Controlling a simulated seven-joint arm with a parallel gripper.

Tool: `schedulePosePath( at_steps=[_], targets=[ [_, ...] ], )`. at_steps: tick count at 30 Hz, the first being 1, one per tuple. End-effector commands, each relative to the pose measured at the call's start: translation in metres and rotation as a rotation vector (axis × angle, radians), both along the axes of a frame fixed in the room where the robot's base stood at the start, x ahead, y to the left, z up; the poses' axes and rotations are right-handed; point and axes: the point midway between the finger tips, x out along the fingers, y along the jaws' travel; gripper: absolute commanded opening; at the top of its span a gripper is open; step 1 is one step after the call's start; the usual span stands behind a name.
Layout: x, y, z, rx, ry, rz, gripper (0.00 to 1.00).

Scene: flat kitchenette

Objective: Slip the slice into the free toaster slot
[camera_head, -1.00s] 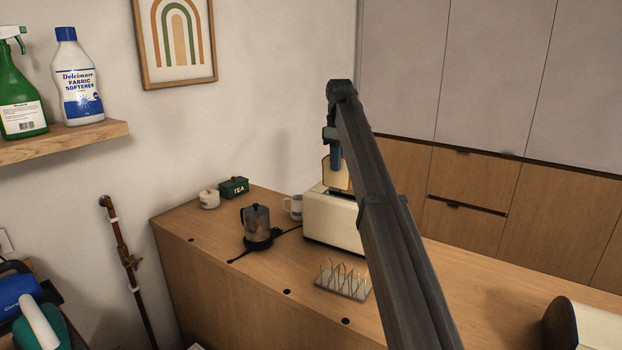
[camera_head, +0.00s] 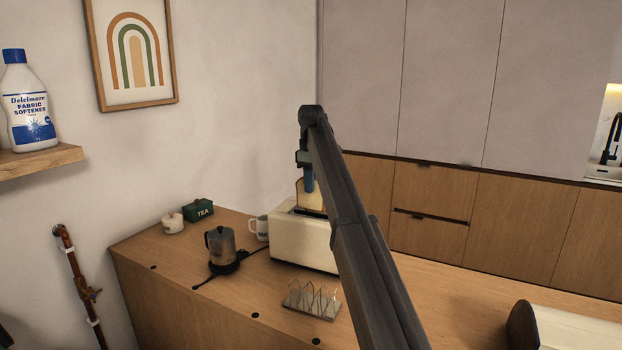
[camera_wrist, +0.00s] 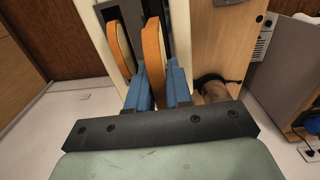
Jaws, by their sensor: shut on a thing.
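My gripper (camera_wrist: 160,88), with blue fingers, is shut on a bread slice (camera_wrist: 153,62) with an orange-brown crust. The held slice is upright over the cream toaster (camera_wrist: 181,30). A second slice (camera_wrist: 118,46) stands beside it on the left in the wrist view, outside my fingers. In the head view the toaster (camera_head: 300,243) stands on the counter, and a slice (camera_head: 311,201) shows upright at its top under my gripper (camera_head: 308,180). My arm hides part of the toaster. I cannot tell whether the held slice's lower edge is inside a slot.
On the counter (camera_head: 180,285), a metal toast rack (camera_head: 312,302) stands in front of the toaster. A kettle (camera_head: 220,250), a mug (camera_head: 260,228), a white pot (camera_head: 173,224) and a green tea tin (camera_head: 198,210) stand to its left. A bread bin (camera_head: 570,335) is at the right.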

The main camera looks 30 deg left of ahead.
Motion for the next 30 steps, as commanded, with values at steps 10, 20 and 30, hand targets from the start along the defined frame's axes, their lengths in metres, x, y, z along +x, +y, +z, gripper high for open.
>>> schedulePosePath(
  at_steps=[10,20,30],
  targets=[
    [0.000,0.000,-0.024,0.000,0.000,0.000,0.00],
    [0.000,0.000,-0.043,0.000,0.000,0.000,0.00],
    [0.000,0.000,-0.049,0.000,-0.001,0.000,0.00]
  ],
)
